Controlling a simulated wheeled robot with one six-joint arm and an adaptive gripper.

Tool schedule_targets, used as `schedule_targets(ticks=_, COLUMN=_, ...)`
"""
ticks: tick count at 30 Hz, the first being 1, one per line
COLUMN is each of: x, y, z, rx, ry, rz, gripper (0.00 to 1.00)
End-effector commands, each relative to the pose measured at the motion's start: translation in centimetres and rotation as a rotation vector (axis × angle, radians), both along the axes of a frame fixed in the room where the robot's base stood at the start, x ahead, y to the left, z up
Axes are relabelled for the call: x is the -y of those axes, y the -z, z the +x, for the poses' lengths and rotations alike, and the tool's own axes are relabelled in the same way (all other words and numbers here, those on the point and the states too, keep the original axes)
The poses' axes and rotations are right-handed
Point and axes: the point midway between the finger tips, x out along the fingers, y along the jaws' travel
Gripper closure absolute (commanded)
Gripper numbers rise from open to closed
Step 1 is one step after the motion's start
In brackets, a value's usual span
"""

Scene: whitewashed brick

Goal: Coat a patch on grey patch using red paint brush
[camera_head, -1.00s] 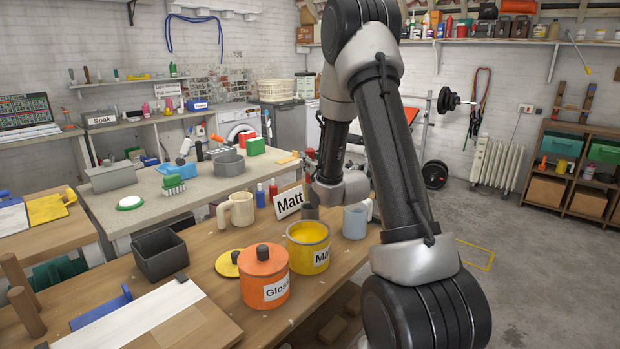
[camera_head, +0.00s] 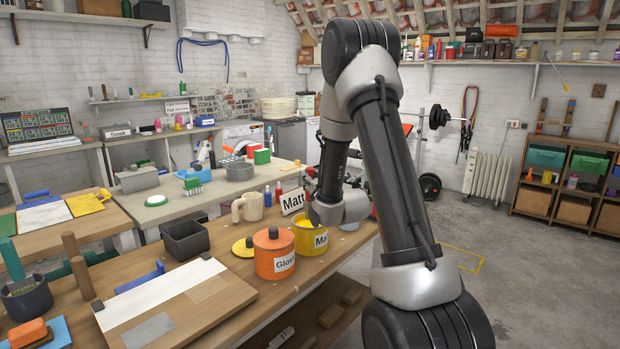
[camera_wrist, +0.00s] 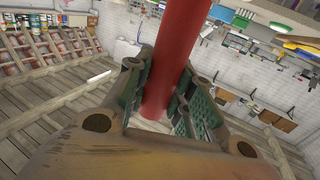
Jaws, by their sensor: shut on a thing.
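My gripper (camera_wrist: 165,100) is shut on the red paint brush (camera_wrist: 180,50), whose thick red handle runs between the fingers in the wrist view. The bristle end is not clearly seen in either view. In the head view my arm hides most of the gripper, near the yellow pot at the bench's far end. The grey patch (camera_head: 148,332) is a flat rectangle on the wood and white board (camera_head: 205,300) at the front of the wooden bench. My gripper is well away from it. An open yellow paint pot (camera_head: 309,240) stands behind a lidded orange Gloss pot (camera_head: 273,257).
A "Matt" sign (camera_head: 293,200), a cream mug (camera_head: 247,207), a dark square bin (camera_head: 186,240) and a yellow lid (camera_head: 243,247) share the bench. A dark pot (camera_head: 27,300) and an orange block (camera_head: 28,333) are at lower left. Open floor (camera_head: 530,270) lies right.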

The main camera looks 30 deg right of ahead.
Motion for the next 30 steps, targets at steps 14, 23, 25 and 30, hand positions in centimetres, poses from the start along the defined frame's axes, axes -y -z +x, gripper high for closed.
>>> schedule_targets(ticks=14, x=0.0, y=4.8, z=0.0, rx=-0.002, ry=0.0, rz=0.001, gripper=1.0)
schedule_targets(ticks=23, x=0.0, y=5.3, z=0.0, rx=0.0, ry=0.0, rz=0.0, gripper=1.0)
schedule_targets(ticks=25, x=0.0, y=5.3, z=0.0, rx=0.0, ry=0.0, rz=0.0, gripper=1.0)
schedule_targets(ticks=30, x=0.0, y=5.3, z=0.0, rx=0.0, ry=0.0, rz=0.0, gripper=1.0)
